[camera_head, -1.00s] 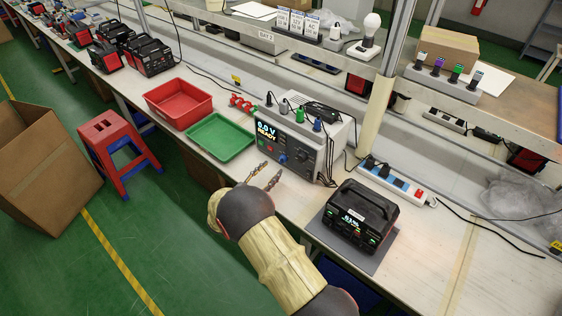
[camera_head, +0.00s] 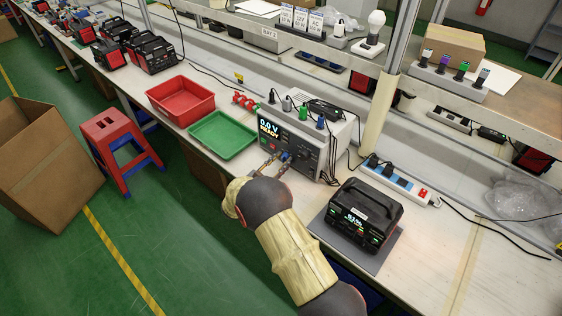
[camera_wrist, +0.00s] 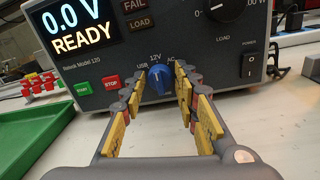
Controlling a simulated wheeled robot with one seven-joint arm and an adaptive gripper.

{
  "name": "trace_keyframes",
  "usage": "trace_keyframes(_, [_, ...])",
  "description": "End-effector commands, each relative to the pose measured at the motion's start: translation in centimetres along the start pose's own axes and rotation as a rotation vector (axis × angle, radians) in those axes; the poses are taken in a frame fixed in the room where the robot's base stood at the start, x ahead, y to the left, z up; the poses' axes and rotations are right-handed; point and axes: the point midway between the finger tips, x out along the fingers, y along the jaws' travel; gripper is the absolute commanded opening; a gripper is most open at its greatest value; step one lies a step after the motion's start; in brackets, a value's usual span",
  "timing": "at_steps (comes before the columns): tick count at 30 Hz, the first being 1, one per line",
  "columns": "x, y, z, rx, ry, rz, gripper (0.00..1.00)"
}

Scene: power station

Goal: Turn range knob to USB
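The tester (camera_head: 300,140) is a grey box on the bench with a lit display reading 0.0 V READY. Its blue range knob (camera_wrist: 159,79) shows in the wrist view, with the labels USB, 12V and AC around it. The knob's white mark points up, near 12V. My gripper (camera_wrist: 159,90) is open, with a yellow-padded finger on each side of the knob; I cannot tell whether either touches it. In the head view my gripper (camera_head: 276,160) is at the lower front of the tester, and the knob is partly hidden by it.
Green START and red STOP buttons (camera_wrist: 110,83) lie left of the knob. A larger LOAD dial (camera_wrist: 228,8) and a power switch (camera_wrist: 248,66) are to its right. A green tray (camera_head: 222,137) stands left of the tester, and a black power station (camera_head: 363,213) stands right.

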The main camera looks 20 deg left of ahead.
Motion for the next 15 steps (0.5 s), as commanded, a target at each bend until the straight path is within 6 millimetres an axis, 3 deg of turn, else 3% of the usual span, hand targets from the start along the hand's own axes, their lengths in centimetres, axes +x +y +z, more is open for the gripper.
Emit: trace_keyframes(15, [-0.01, -0.01, -0.01, 0.000, 0.000, 0.000, 0.00])
